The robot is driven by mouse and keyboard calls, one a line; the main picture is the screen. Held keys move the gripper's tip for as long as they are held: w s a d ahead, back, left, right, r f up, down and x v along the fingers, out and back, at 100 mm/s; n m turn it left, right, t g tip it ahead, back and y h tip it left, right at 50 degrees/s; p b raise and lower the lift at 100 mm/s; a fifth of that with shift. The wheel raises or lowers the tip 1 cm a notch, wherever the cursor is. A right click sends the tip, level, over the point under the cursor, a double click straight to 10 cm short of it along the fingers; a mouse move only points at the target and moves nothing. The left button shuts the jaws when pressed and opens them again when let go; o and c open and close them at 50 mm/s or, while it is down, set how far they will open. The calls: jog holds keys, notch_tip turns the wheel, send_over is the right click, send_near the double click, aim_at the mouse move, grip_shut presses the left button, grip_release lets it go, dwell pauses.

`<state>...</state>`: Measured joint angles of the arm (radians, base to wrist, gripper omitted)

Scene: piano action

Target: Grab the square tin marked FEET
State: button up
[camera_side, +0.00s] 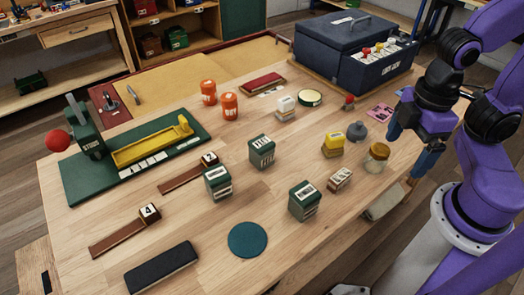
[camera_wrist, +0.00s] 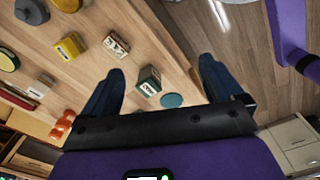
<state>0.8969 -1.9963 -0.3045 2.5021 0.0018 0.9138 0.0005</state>
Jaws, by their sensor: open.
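Three dark green square tins with white labels stand on the wooden table in the side view: one at the back (camera_side: 262,151), one left of it and nearer (camera_side: 218,182), and one at the front right (camera_side: 304,200). Their lettering is too small to read, so I cannot tell which says FEET. My gripper (camera_side: 407,155) is open and empty by the table's right edge, well right of the tins.
A glass jar (camera_side: 377,158), grey weight (camera_side: 357,131), yellow block (camera_side: 333,145) and small labelled block (camera_side: 340,179) stand between my gripper and the tins. A teal disc (camera_side: 247,240) lies in front. A blue toolbox (camera_side: 350,50) stands at the back.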

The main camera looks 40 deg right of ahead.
jog(key=m, duration=1.2)
send_over(262, 155)
jog(key=w+d, duration=0.2)
jog(key=w, duration=0.1)
notch_tip(262, 155, down, 7)
notch_tip(262, 155, down, 17)
jog(key=shift+d+r, duration=0.1)
jog(key=c, duration=1.2)
